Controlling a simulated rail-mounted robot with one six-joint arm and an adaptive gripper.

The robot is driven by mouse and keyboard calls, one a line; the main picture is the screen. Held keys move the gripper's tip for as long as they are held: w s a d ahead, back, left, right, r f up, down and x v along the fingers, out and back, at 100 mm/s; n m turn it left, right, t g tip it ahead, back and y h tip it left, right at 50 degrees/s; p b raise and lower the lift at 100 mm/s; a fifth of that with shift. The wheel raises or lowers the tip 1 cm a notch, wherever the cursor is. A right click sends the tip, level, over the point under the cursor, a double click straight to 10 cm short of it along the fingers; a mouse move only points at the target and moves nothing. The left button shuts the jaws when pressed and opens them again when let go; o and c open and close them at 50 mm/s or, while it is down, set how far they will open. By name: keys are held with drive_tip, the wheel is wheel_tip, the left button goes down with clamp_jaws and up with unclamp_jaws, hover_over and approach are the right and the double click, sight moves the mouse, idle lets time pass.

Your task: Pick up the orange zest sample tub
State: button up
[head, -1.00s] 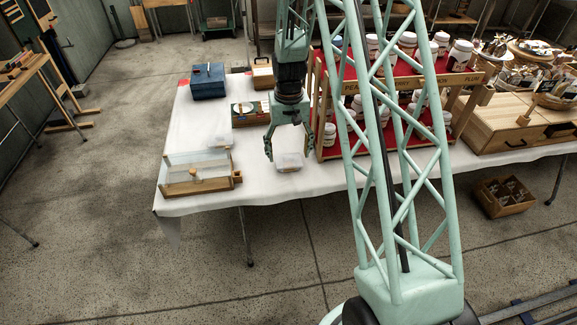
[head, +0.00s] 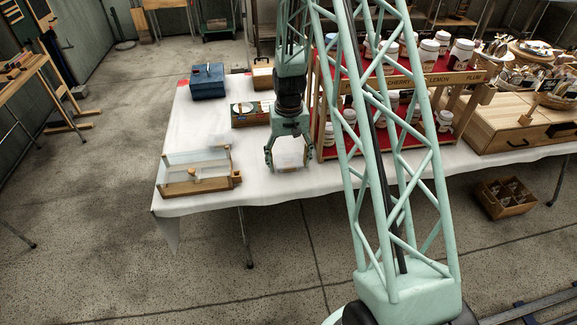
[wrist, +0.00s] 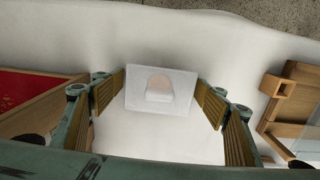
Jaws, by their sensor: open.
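A small, clear-whitish tub (head: 291,157) sits on the white cloth near the table's front edge. In the wrist view this tub (wrist: 160,92) shows a pale lid with a peach-coloured patch; no name is legible, so I cannot tell whether it is the orange zest one. My gripper (head: 288,162) points down over the tub, with its fingers spread to either side. In the wrist view my gripper (wrist: 162,86) is open, with ribbed tan pads left and right of the tub. The pads look close to its sides; I cannot tell whether they touch.
A glass-sided wooden case (head: 196,187) stands to the left. A red-shelved wooden jar rack (head: 397,81) stands close on the right. A wooden box (head: 251,118) and a blue box (head: 208,82) stand behind. Clear cloth lies in front of the tub.

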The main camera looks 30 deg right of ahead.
sight(289, 157)
drive_tip(key=c, duration=0.8)
drive_tip(key=shift+r, duration=0.15)
drive_tip(key=shift+r+p, duration=0.6)
drive_tip(key=shift+r, duration=1.1)
drive_tip(key=s+a, duration=0.1)
drive_tip(key=s, duration=0.4)
drive_tip(key=s+a+r+p, duration=0.1)
drive_tip(key=s, duration=0.4)
drive_tip(key=s+a, duration=0.1)
drive_tip(key=s, duration=0.4)
drive_tip(key=shift+s+r+p, duration=0.15)
drive_tip(key=shift+s+p, duration=0.2)
drive_tip(key=shift+p, duration=0.05)
